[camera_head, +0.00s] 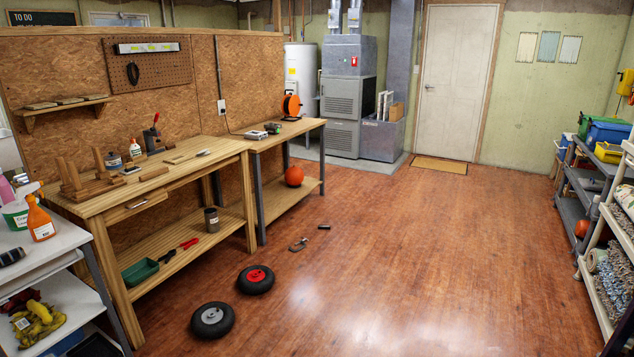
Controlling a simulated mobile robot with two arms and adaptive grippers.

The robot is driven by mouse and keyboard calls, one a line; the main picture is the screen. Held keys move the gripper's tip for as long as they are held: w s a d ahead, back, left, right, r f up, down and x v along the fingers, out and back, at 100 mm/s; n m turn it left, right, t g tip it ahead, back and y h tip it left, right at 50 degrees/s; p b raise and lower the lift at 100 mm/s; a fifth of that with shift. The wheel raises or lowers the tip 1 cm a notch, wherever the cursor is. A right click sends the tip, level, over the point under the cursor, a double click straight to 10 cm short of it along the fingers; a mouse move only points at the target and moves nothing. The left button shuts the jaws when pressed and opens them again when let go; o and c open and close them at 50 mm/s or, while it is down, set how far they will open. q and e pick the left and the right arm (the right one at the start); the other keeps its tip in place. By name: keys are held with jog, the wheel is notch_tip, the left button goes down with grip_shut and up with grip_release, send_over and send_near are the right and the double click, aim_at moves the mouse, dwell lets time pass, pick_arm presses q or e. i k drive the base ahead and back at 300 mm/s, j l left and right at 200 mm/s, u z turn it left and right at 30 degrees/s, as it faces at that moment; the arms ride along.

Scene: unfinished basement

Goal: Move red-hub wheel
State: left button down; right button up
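The red-hub wheel (255,279) is a black tire with a red centre. It lies flat on the wooden floor, in front of the long workbench. A second wheel with a grey hub (212,319) lies on the floor just nearer and to the left of it, with a small gap between them. Neither of my grippers shows in the head view.
The workbench (172,180) with a lower shelf stands at the left, and a white shelf cart is at the near left. A clamp (299,244) and a small dark object (324,227) lie on the floor. Shelving lines the right. The middle and right floor is clear.

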aim_at(254, 279)
jog(key=i, duration=1.75)
